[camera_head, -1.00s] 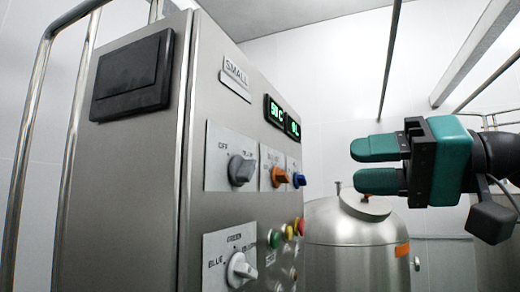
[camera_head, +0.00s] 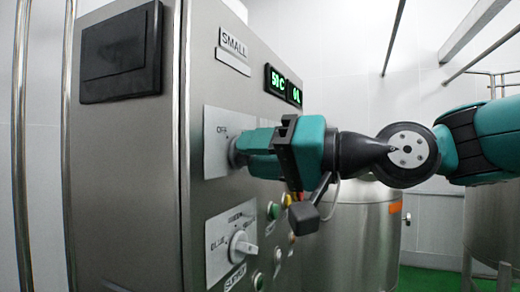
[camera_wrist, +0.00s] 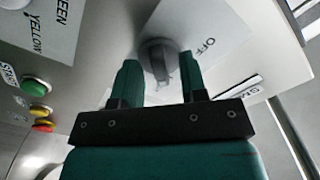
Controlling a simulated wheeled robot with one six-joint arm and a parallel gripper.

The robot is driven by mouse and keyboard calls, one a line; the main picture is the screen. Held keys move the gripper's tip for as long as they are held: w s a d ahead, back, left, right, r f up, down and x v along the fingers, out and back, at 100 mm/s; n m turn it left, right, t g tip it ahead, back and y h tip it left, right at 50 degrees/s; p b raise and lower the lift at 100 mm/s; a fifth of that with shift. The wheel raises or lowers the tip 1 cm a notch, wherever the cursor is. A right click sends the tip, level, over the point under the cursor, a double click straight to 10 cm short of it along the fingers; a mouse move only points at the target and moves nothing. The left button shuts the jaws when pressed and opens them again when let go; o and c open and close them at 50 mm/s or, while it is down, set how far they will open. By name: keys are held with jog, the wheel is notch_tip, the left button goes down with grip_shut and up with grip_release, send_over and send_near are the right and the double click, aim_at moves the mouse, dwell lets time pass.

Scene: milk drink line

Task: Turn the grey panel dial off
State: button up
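The grey panel dial (camera_head: 236,151) is on the upper light label plate (camera_head: 216,165) of the steel control panel, close to the word OFF. My gripper (camera_head: 245,150) reaches it from the right and hides most of it in the head view. In the wrist view the grey dial (camera_wrist: 160,62) stands between the two green fingertips of my gripper (camera_wrist: 162,75), one on each side. The fingers are apart, with narrow gaps beside the dial's handle. OFF is printed to the dial's right there. I cannot tell exactly which mark the dial points at.
A white dial (camera_head: 240,245) sits below on its own plate. A green button (camera_head: 274,210) and other coloured buttons are close under my gripper. The green display (camera_head: 278,80) is above. A steel tank (camera_head: 365,235) stands behind my arm.

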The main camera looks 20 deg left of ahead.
grip_shut()
jog(key=shift+f+n+b, duration=0.1)
jog(key=shift+n+b, duration=0.2)
jog(key=shift+b, duration=0.2)
jog(key=n+b, duration=1.4)
jog(key=shift+w, duration=0.15)
jog(key=shift+n+b, duration=0.7)
jog(key=shift+n, duration=1)
